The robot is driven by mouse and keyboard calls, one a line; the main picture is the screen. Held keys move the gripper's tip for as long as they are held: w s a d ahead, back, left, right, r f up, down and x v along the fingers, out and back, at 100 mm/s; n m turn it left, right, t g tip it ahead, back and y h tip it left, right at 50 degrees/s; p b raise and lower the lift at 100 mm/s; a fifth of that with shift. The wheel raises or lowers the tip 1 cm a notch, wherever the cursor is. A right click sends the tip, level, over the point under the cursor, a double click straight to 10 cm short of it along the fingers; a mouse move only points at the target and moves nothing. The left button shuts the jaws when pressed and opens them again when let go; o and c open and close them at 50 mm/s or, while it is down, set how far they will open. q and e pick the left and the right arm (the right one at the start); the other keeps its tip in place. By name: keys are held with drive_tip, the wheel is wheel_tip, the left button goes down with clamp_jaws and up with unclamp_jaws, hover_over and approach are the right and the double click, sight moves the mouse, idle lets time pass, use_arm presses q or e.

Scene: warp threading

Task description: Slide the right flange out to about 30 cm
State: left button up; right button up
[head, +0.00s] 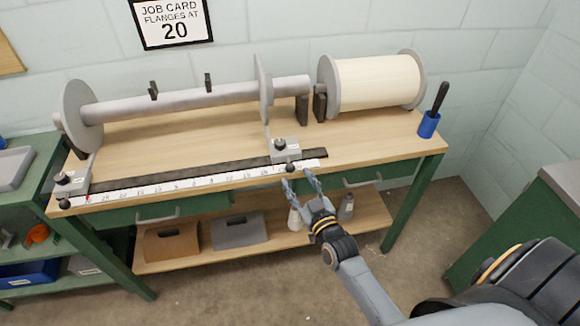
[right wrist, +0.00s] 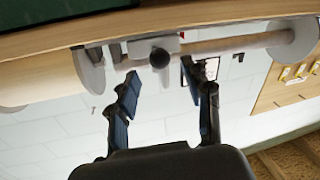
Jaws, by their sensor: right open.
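The right flange (head: 263,92) is an upright grey disc on the grey beam. Its carriage (head: 285,150) sits on the dark rail, near the right end of the white scale (head: 200,183); the exact reading is too small to tell. A black ball knob (head: 290,168) sticks out at the carriage's front. My right gripper (head: 301,183) is open and empty just in front of and below the knob, by the bench's front edge. In the right wrist view the knob (right wrist: 160,58) lies between the spread fingertips (right wrist: 160,74), with no visible contact. My left gripper is out of view.
The left flange (head: 75,115) stands at the beam's left end. A cream spool (head: 378,82) and a blue cup (head: 429,125) stand to the right. A wall card (head: 172,22) reads "FLANGES AT 20". A short stretch of rail (head: 315,155) is clear right of the carriage.

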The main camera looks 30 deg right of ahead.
sight(292, 171)
drive_tip(key=w, duration=0.5)
drive_tip(key=shift+w+d, duration=0.1)
drive_tip(key=shift+w, duration=0.3)
drive_tip(key=shift+c, duration=0.4)
clamp_jaws()
